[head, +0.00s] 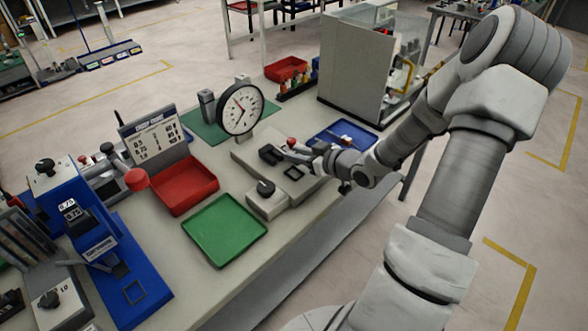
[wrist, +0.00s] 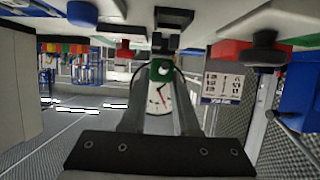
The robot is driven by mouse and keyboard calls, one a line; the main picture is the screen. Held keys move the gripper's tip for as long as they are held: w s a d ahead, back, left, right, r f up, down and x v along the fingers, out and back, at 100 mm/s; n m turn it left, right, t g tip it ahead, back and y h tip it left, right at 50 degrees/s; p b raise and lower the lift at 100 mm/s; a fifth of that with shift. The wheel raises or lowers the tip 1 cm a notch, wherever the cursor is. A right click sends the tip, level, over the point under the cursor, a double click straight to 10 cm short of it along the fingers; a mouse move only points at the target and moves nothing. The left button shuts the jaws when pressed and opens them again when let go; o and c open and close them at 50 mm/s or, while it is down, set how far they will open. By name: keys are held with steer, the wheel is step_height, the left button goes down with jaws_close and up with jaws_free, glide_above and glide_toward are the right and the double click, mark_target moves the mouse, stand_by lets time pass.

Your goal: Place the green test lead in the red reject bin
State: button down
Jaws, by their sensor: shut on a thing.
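My gripper (head: 292,152) is low over the grey test fixture (head: 245,150) in the head view, near its black socket. In the wrist view my gripper (wrist: 162,78) is shut on a small green piece with a pale round spot, which looks like the green test lead (wrist: 162,69). The lead cannot be made out in the head view. A shallow red tray (head: 183,187), apparently the reject bin, lies left of my gripper behind the green tray (head: 224,230). Its red edge also shows in the wrist view (wrist: 230,52).
A dial gauge (head: 240,108) stands behind the fixture, with a price-like card stand (head: 155,135) behind the red tray. A knobbed grey box (head: 267,200) lies between fixture and green tray. A smaller red bin (head: 286,69) and a blue tray (head: 345,136) lie farther back.

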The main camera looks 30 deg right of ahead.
mark_target(294, 174)
steer(key=shift+a+f, duration=0.35)
steer(key=shift+a, duration=0.05)
steer(key=shift+f, duration=1.6)
steer(key=shift+f+b, duration=0.35)
steer(key=shift+b, duration=0.15)
steer(key=c, duration=0.7)
jaws_free()
steer(key=shift+o, duration=0.2)
steer(key=shift+r, duration=0.1)
